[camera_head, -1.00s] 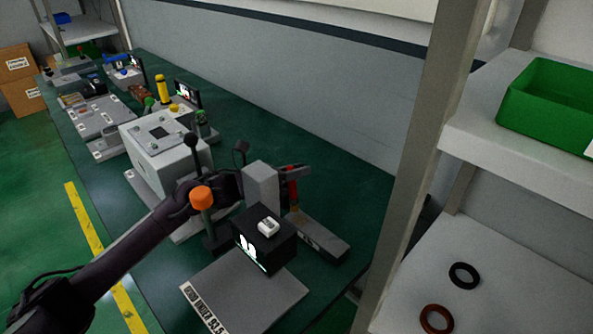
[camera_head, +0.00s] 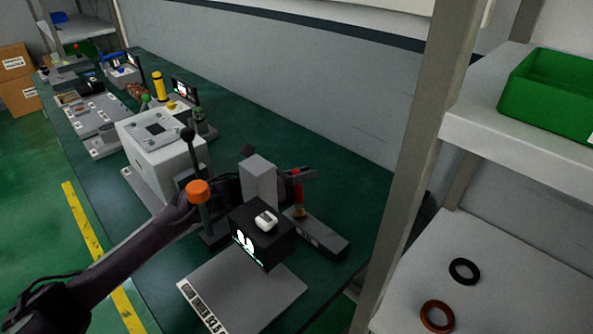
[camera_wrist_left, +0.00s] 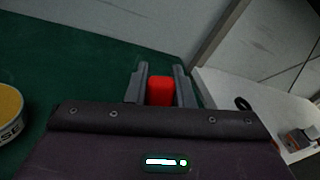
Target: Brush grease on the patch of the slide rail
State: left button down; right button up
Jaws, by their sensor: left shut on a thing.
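My left gripper (camera_head: 303,174) is shut on the red handle of a brush (camera_head: 297,187), which points down with its orange-yellow lower end over a grey bar that looks like the slide rail (camera_head: 322,236). I cannot tell whether the bristles touch the rail. In the left wrist view the red brush handle (camera_wrist_left: 160,90) sits between the two grey fingers. A round tin with a yellow top and lettering ending in "SE" (camera_wrist_left: 10,115), likely the grease, shows at the left edge there. The patch cannot be made out. My right gripper is not in view.
A shelf post (camera_head: 410,170) rises at the right. Green table behind the rail is clear.

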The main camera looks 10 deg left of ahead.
pick_arm(q)
jog(key=shift+s+d, duration=0.35)
jog(key=shift+d, duration=0.1)
jog(key=shift+d, duration=0.1)
